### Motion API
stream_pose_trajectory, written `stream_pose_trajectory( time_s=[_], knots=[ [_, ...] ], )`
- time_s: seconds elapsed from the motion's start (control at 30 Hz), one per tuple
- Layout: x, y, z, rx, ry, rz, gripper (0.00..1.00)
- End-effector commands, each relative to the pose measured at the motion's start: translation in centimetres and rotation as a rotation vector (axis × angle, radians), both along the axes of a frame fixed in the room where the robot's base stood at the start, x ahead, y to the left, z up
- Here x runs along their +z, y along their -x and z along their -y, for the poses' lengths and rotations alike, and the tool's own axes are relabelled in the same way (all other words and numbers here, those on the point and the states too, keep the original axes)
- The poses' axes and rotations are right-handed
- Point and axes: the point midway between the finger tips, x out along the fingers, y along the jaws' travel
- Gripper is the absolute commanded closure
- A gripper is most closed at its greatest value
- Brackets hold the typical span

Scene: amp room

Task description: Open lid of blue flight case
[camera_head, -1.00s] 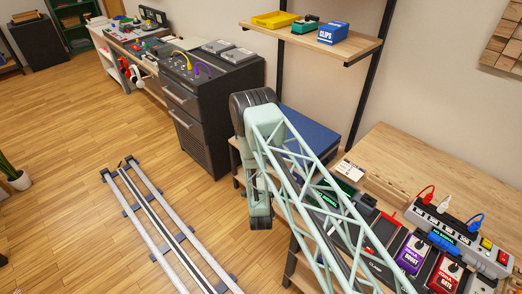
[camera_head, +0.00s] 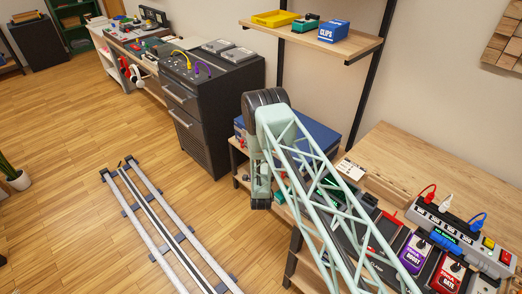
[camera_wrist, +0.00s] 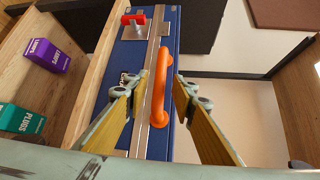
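The blue flight case (camera_head: 316,136) sits on the bench behind my arm in the head view, and my arm hides part of it. In the wrist view the blue case (camera_wrist: 174,38) runs up the picture with a metal edge strip. An orange handle (camera_wrist: 160,90) is on its front, and a red latch (camera_wrist: 133,19) shows near the top. My gripper (camera_wrist: 154,86) is open, with one yellow-padded finger on each side of the handle in the picture. I cannot tell whether either finger touches it. The lid looks closed.
A purple box (camera_wrist: 46,55) and a green box (camera_wrist: 22,121) are at the left in the wrist view. A dark cabinet (camera_head: 205,110) stands left of the case, and a shelf (camera_head: 320,43) hangs above. Pedals and a power strip (camera_head: 455,236) are at the right.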

Motion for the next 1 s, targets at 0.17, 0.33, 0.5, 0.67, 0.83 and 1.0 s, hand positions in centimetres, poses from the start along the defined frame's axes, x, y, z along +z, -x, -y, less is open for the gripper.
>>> stream_pose_trajectory(
  time_s=[0.17,0.33,0.5,0.67,0.83,1.0],
  knots=[
    [-0.3,-2.1,-0.1,-0.001,-0.001,0.001,0.76],
    [-0.5,-3.3,-0.2,-0.001,-0.001,0.001,0.76],
    [-0.5,-3.8,-0.2,-0.001,0.000,0.000,0.76],
    [-0.5,-3.9,-0.2,-0.001,0.000,0.000,0.76],
    [-0.5,-3.9,-0.3,-0.001,0.000,0.000,0.79],
    [-0.5,-3.9,-0.3,-0.001,0.000,0.000,0.94]
  ],
)
